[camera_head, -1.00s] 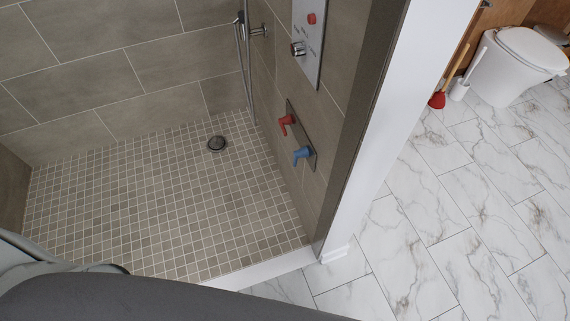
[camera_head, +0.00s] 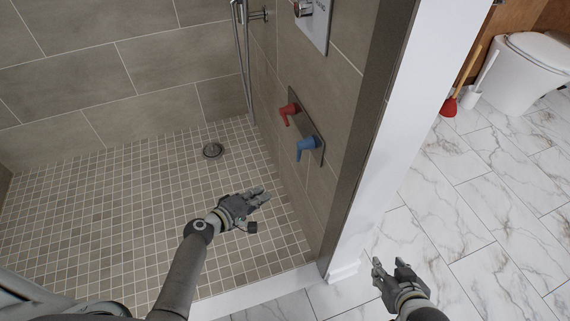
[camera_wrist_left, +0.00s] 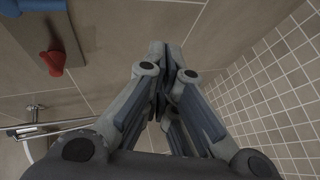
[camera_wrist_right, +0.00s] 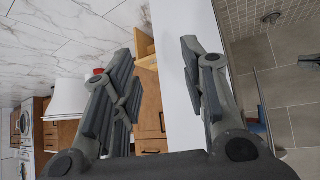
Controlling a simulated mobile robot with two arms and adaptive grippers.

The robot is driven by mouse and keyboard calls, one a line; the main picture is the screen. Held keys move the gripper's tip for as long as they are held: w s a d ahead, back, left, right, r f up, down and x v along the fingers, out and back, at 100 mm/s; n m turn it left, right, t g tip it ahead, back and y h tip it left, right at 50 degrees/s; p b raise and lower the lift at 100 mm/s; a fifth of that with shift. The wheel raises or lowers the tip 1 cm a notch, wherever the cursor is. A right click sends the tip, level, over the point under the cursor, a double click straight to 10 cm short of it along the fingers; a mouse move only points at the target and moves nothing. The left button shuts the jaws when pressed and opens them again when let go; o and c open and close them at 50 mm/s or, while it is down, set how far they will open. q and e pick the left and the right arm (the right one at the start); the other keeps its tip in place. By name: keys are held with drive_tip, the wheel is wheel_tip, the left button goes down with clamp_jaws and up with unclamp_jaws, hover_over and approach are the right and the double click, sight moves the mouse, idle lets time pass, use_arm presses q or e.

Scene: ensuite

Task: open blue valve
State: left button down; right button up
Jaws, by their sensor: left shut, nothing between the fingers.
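The blue valve (camera_head: 308,147) is a lever handle on a dark plate (camera_head: 318,140) on the shower's right wall. A red valve (camera_head: 288,112) sits on the same plate, above and left of it. My left gripper (camera_head: 265,193) is inside the shower, below and left of the blue valve, apart from it, shut and empty. In the left wrist view its fingertips (camera_wrist_left: 165,48) meet, with the red valve (camera_wrist_left: 53,60) at upper left and the blue valve (camera_wrist_left: 32,7) cut off by the top edge. My right gripper (camera_head: 392,268) is open and empty outside the shower, over the marble floor.
A white wall end (camera_head: 385,150) and curb (camera_head: 265,290) stand between my two arms. A control panel (camera_head: 315,20) is above the valves. A drain (camera_head: 212,150) lies in the tiled shower floor. A toilet (camera_head: 520,75) and red plunger (camera_head: 449,107) are at upper right.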

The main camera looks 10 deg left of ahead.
use_arm(q)
drive_tip(key=w+a+r+n+t+h+b, duration=0.1)
drive_tip(key=w+a+r+t+b, duration=0.1)
drive_tip(key=r, duration=0.7)
drive_tip(key=shift+w+r+t+h+b, duration=0.4)
drive_tip(key=shift+w+t+b, duration=0.25)
drive_tip(key=shift+w+t, duration=0.2)
use_arm(e)
wheel_tip(320, 180, up, 7)
drive_tip(key=t, duration=0.1)
drive_tip(key=shift+s+t, duration=0.2)
drive_tip(key=shift+t, duration=0.1)
use_arm(q)
drive_tip(key=shift+d+f, duration=0.1)
use_arm(e)
drive_tip(key=shift+r, duration=0.1)
use_arm(q)
drive_tip(key=b+x, duration=0.1)
drive_tip(key=x, duration=0.9)
drive_tip(key=s+d, duration=0.2)
drive_tip(key=s, duration=0.1)
drive_tip(key=shift+d+p, duration=0.35)
drive_tip(key=shift+p, duration=0.05)
use_arm(e)
drive_tip(key=shift+w+a+r+t, duration=0.15)
drive_tip(key=shift+w+r+t, duration=0.2)
drive_tip(key=shift+w, duration=0.1)
